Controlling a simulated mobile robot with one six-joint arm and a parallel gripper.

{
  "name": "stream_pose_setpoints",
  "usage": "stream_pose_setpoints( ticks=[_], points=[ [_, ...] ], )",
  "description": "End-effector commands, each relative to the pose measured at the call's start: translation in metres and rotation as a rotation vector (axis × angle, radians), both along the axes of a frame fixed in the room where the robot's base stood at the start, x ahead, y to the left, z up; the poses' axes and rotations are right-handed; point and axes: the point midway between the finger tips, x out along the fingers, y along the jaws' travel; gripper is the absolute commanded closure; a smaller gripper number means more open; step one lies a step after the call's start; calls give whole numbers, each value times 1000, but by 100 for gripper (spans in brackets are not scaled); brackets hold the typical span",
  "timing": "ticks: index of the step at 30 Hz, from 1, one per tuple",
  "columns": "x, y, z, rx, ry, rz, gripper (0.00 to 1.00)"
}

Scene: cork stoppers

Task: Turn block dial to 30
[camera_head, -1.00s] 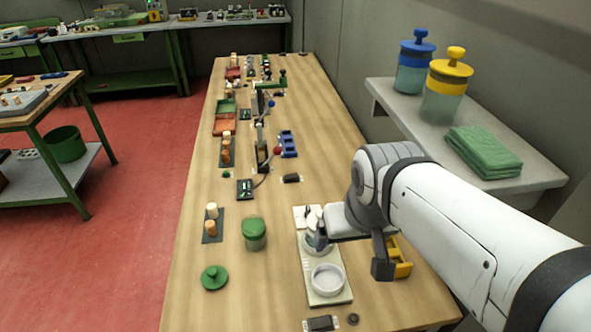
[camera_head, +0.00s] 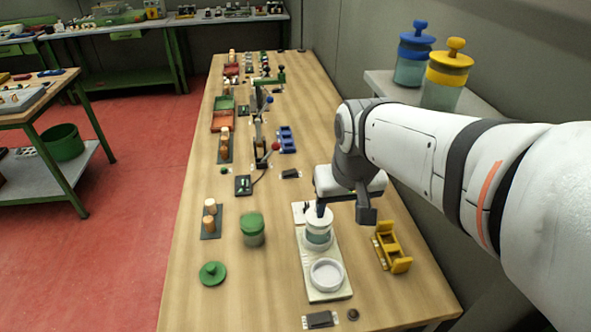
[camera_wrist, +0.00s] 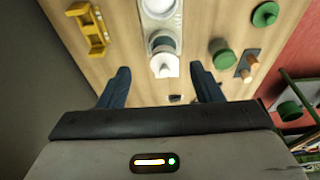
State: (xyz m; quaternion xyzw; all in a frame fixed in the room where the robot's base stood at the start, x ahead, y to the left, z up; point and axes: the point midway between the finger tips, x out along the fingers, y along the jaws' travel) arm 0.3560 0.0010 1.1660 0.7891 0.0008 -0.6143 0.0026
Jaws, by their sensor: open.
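I cannot tell for certain which thing is the block dial. A glass jar with a white top (camera_head: 319,223) stands on a pale board (camera_head: 329,288), just below my gripper (camera_head: 346,210). My gripper is open. In the wrist view, its two dark fingers (camera_wrist: 160,88) are apart with bare table between them, and the white-topped jar (camera_wrist: 164,62) lies just beyond their tips. A white ring (camera_head: 327,274) sits at the board's near end. A yellow holder (camera_head: 393,252) stands right of the board. A small dark round knob (camera_head: 353,314) is at the near edge.
A green-lidded jar (camera_head: 252,230), a green lid (camera_head: 212,274) and corks on a dark strip (camera_head: 210,221) stand left of the board. A dark plate (camera_head: 320,319) lies at the near edge. A shelf with blue-lidded (camera_head: 413,57) and yellow-lidded (camera_head: 446,78) jars is at right.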

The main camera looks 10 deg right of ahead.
Motion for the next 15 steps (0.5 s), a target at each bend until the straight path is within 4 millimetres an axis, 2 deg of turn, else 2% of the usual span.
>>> stream_pose_setpoints(
  ticks=[1, 5, 9, 15],
  points=[
    [21, 1, -9, 0, 23, 0, 45],
    [69, 2, -22, 1, 64, 0, 56],
    [120, 3, -46, 1, 107, -1, 65],
    [190, 5, -97, 2, 170, -2, 65]
  ],
)
